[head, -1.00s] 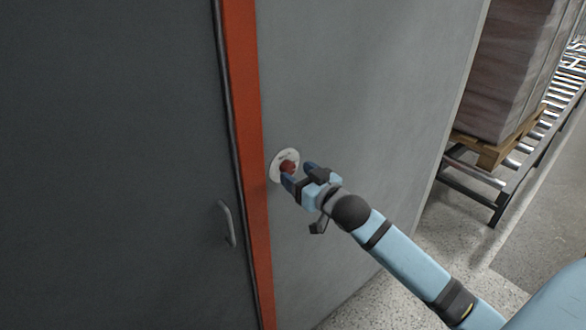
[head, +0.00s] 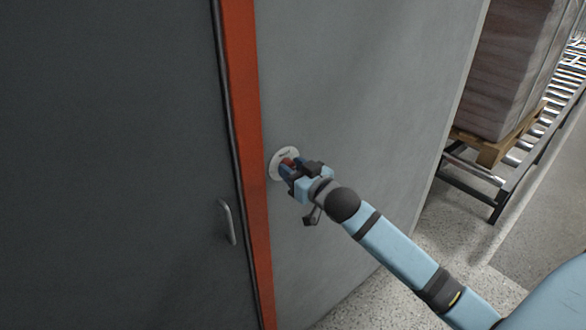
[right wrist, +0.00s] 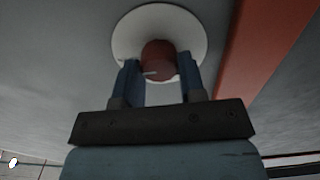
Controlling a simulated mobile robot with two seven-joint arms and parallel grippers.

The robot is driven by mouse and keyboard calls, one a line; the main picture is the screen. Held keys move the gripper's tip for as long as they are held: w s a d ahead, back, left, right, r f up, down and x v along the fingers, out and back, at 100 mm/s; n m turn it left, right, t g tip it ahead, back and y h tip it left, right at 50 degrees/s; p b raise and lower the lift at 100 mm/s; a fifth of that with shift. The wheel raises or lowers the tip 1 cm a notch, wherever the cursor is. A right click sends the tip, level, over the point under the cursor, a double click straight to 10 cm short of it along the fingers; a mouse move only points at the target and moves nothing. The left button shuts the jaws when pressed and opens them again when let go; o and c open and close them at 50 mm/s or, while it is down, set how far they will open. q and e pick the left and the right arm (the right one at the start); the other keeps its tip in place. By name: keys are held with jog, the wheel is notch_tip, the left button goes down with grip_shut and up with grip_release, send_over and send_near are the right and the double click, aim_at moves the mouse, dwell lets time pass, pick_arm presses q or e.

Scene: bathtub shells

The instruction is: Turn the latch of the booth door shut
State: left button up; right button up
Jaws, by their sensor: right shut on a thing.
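The latch is a red knob (right wrist: 158,60) on a round white plate (right wrist: 124,38), fixed to the grey wall beside the orange door frame. In the head view the knob (head: 288,161) and plate (head: 280,155) are partly covered by my gripper. My right gripper (head: 289,167) is shut on the red knob, one blue finger on each side of it, as the right wrist view (right wrist: 158,75) also shows. The dark grey booth door (head: 110,170) stands at the left, its edge along the orange frame (head: 248,150). My left gripper is not in view.
A grey door handle (head: 228,222) sticks out near the door's edge. The grey wall (head: 360,80) ends at the right. Beyond it, a wrapped load (head: 512,70) on a wooden pallet (head: 490,148) rests on a roller conveyor (head: 530,145). The speckled floor there is clear.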

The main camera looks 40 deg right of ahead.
jog(key=shift+r+n, duration=0.1)
jog(key=shift+n, duration=0.2)
jog(key=n+p, duration=0.3)
jog(key=n, duration=0.5)
jog(key=n+p, duration=0.3)
jog(key=n, duration=0.6)
jog(key=shift+a+f, duration=0.2)
jog(key=shift+n, duration=0.3)
jog(key=o, duration=0.9)
